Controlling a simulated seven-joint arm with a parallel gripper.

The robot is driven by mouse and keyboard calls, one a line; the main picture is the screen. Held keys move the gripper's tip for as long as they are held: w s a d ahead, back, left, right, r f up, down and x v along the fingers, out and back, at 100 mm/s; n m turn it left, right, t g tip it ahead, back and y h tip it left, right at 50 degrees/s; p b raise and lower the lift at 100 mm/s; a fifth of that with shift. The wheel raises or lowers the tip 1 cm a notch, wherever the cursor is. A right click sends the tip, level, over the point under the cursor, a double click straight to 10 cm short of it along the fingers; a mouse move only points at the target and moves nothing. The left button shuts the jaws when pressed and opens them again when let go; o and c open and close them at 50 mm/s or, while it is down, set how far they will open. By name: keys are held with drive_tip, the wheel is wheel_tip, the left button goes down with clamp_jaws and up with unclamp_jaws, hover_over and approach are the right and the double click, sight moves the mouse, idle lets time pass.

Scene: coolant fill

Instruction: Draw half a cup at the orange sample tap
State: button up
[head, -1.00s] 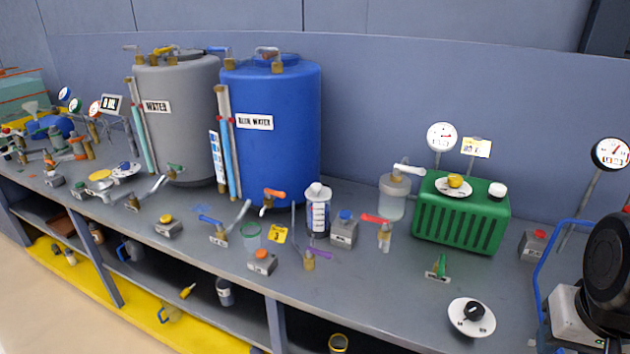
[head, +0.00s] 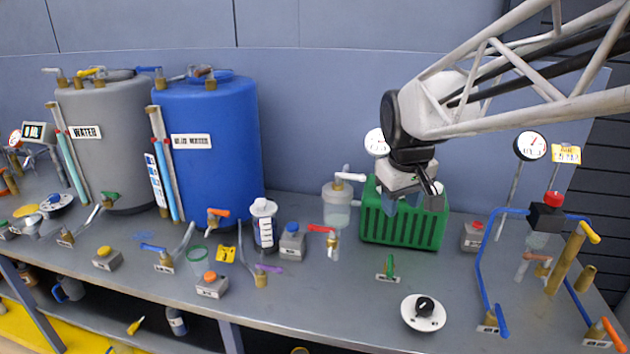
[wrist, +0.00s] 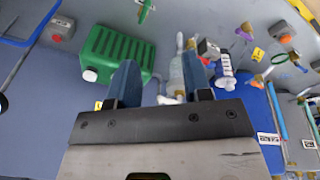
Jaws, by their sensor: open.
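An orange-handled tap (head: 217,213) sits low on the front of the blue tank (head: 205,150) labelled blue water. A clear cup with a green rim (head: 197,254) stands on the bench in front of it, a little left. My gripper (head: 432,192) is open and empty, in front of the green ribbed box (head: 400,220) and well to the right of the tap and cup. In the wrist view, my gripper's blue fingers (wrist: 160,82) stand apart, with the green box (wrist: 115,53) to their left and the blue tank (wrist: 250,105) at right. The cup's contents cannot be told.
Near the cup are a blue-handled tap (head: 160,252), an orange-button box (head: 211,284) and a purple-handled valve (head: 263,272). A graduated bottle (head: 264,224) and red-handled tap (head: 331,240) stand between them and my gripper. The bench's front strip is partly clear.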

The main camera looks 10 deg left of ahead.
drive_tip(key=w+a+n, duration=0.3)
drive_tip(key=w+a, duration=0.5)
drive_tip(key=a, duration=0.3)
drive_tip(key=n, duration=0.8)
approach(221, 211)
drive_tip(key=shift+w+f, duration=0.2)
drive_tip(key=shift+f, duration=0.45)
drive_tip(key=shift+x, duration=3.85)
clamp_jaws()
